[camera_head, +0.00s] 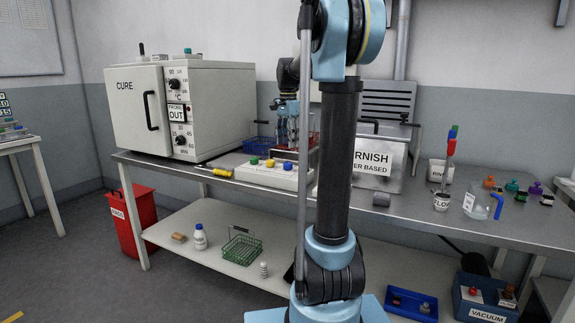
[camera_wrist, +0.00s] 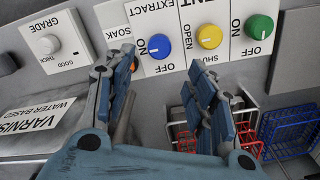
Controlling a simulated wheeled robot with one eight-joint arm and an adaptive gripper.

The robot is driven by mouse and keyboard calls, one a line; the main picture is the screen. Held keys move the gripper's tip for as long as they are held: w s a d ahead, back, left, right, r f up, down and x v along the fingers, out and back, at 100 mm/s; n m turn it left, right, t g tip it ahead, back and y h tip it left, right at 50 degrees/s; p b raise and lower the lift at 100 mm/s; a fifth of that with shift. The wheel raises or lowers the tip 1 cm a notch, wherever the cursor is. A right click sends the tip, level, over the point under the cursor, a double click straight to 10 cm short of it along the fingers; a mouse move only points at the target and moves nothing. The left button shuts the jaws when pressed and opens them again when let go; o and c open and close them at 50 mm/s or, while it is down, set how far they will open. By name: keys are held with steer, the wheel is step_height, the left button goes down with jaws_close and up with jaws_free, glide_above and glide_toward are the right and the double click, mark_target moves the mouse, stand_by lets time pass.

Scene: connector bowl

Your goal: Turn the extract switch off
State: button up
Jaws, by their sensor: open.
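The extract switch is a round blue knob (camera_wrist: 160,45) on a white panel. In the wrist view, EXTRACT is printed above it, ON at its left and OFF below. Its small white mark appears on the left side, toward ON. The blue knob also shows in the head view (camera_head: 287,166), at the right of a row of three. My gripper (camera_wrist: 162,62) is open and empty, its fingertips toward the panel with the blue knob between them in the picture. I cannot tell whether they touch it.
A yellow knob (camera_wrist: 209,36) and a green knob (camera_wrist: 259,26) sit beside the blue one. A white GRADE knob (camera_wrist: 46,44) is at the left. Red and blue wire baskets (camera_wrist: 290,128) stand nearby. The CURE oven (camera_head: 137,105) and a varnish tank (camera_head: 378,160) flank the panel.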

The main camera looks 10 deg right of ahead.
mark_target(288, 163)
step_height(288, 163, down, 10)
steer(key=shift+r, duration=0.25)
stand_by(0.3)
steer(key=c, duration=1.1)
